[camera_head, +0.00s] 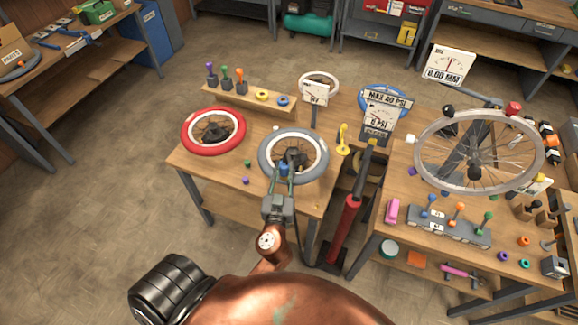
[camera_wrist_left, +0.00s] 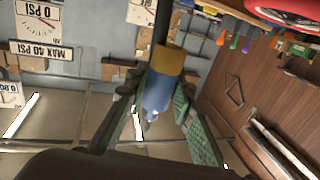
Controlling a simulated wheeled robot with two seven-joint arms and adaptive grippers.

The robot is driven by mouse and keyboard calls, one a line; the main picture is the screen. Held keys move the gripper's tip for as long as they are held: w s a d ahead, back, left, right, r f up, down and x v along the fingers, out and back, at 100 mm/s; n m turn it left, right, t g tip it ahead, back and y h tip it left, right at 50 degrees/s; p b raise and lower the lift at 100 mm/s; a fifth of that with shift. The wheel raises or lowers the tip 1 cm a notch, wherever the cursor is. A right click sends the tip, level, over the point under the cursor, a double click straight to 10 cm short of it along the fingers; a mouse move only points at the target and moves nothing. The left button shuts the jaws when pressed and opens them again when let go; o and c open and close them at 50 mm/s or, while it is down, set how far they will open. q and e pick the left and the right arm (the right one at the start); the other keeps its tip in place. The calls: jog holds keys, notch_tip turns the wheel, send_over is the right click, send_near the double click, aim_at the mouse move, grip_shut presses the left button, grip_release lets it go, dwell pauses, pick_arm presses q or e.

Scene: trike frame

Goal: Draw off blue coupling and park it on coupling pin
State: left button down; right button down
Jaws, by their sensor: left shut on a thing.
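My left gripper (camera_head: 285,174) is over the grey-tyred wheel (camera_head: 267,168), which lies flat on the left bench. It is shut on the blue coupling (camera_head: 284,168), which looks small in the head view. In the left wrist view the blue coupling (camera_wrist_left: 157,92), with a brass-coloured end, sits between the green-padded fingers of the left gripper (camera_wrist_left: 157,98). A dark hose or rod runs from the brass end. I cannot tell whether the coupling touches the wheel's valve. I cannot make out the coupling pin for certain. My right gripper is out of view.
A red-tyred wheel (camera_head: 186,131) lies to the left. Behind are a peg rack (camera_head: 246,102), a yellow hook-shaped piece (camera_head: 343,138) and a MAX 40 PSI gauge (camera_head: 386,103). A red pump (camera_head: 346,222) stands between the benches. A large spoked wheel (camera_head: 420,165) stands on the right bench.

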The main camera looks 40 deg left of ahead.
aim_at(284, 164)
pick_arm(q)
jog(key=shift+r, duration=0.25)
jog(key=shift+r+p, duration=1.4)
jog(key=shift+r, duration=0.45)
